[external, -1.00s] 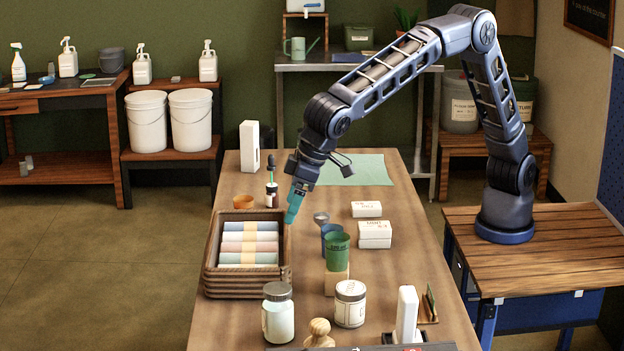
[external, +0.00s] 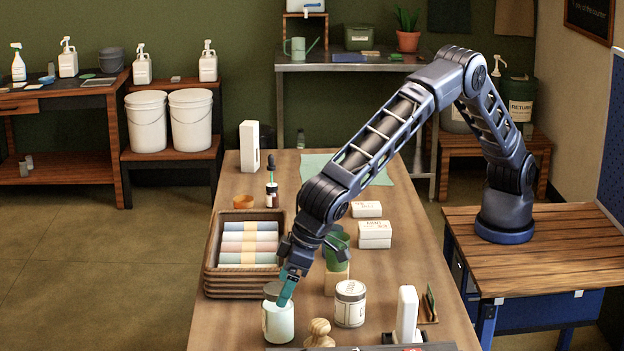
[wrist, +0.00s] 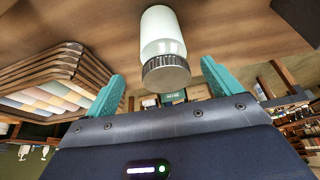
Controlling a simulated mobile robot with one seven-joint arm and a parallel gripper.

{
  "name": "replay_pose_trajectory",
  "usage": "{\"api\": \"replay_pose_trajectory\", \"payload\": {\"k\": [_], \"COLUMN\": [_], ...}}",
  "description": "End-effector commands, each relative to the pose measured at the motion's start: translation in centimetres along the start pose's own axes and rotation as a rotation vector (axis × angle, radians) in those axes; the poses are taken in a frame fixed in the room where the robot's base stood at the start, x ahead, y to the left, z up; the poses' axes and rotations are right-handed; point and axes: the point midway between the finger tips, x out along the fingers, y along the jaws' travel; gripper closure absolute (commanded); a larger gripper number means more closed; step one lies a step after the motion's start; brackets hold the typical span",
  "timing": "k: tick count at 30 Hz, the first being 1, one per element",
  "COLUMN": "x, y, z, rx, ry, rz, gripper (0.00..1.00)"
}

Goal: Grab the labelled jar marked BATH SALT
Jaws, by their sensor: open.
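A pale glass jar with a grey lid (external: 277,322) stands upright near the front of the table; no wording on it can be read. My gripper (external: 285,289) has teal fingers and overlaps the lid and right side of the pale jar in the external view. In the wrist view my gripper (wrist: 162,72) is open, and the pale jar (wrist: 161,35) lies ahead between the fingers, its lid nearest. I cannot tell whether they touch.
A slatted wooden crate (external: 212,255) of rolled cloths stands behind the pale jar. A wooden knob-topped object (external: 319,334) is close in front, at right. A green cup (external: 337,258) on a block and white boxes (external: 374,235) stand farther back.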

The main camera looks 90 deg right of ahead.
Motion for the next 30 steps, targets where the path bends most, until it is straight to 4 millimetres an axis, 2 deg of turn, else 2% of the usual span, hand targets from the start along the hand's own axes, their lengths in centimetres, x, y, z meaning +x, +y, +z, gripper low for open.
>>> {"api": "replay_pose_trajectory", "payload": {"k": [5,15,23,30], "x": [1.0,5.1,5.4,5.4], "y": [-0.2,-0.7,-0.7,-0.6], "z": [0.0,0.1,0.1,0.1], "rx": [0.0,0.0,0.0,0.0], "ry": [0.0,0.0,0.0,0.0], "rz": [0.0,0.0,-0.001,0.0], "gripper": [0.1,0.1,0.1,0.57]}}
